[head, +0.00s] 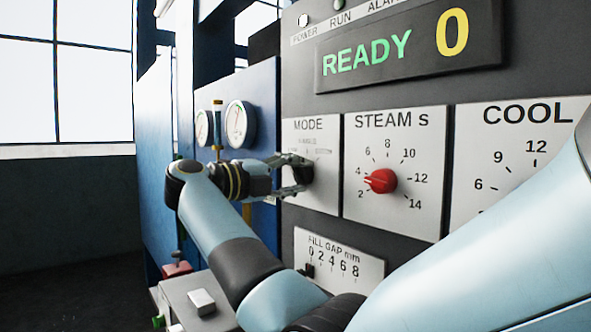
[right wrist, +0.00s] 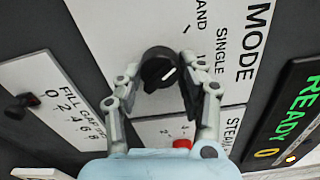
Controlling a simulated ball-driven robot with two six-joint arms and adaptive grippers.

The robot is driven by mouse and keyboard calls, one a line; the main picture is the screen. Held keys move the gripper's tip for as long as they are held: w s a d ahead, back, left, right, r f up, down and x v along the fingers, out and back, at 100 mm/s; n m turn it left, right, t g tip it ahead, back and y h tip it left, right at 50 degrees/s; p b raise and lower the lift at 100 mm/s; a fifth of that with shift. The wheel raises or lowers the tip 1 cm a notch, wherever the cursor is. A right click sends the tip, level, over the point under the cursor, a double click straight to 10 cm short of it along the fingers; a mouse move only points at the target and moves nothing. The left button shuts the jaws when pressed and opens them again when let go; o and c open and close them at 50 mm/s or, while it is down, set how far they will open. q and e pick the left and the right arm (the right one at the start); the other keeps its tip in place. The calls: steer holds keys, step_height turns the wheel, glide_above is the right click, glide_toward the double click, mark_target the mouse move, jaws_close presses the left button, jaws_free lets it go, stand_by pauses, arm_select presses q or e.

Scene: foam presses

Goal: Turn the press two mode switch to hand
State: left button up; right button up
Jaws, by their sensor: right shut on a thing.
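The press's mode switch is a black round knob (head: 304,174) on the white MODE plate (head: 322,190), partly hidden by my gripper in the head view. My right gripper (head: 297,174) is shut on this knob, one finger on each side. The right wrist view shows the knob (right wrist: 157,68) between the fingertips (right wrist: 160,76). A slanted white mark shows on the knob. The labels there run sideways: part of HAND, SINGLE and a third, partly hidden word. I cannot tell exactly which label the mark points at. My left gripper is out of view.
A red STEAM knob (head: 381,180) sits close right of the mode plate. The FILL GAP slider plate (head: 340,262) is below. The display (head: 405,52) above reads READY 0. Gauges (head: 240,124) stand on a blue panel at left. My arm crosses the lower right.

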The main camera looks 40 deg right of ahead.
steer(key=shift+n+p, duration=0.45)
steer(key=shift+n, duration=0.45)
steer(key=o, duration=1.2)
steer(key=shift+c, duration=0.2)
steer(key=w+a, duration=0.1)
steer(key=a, duration=1.1)
steer(key=shift+w, duration=0.2)
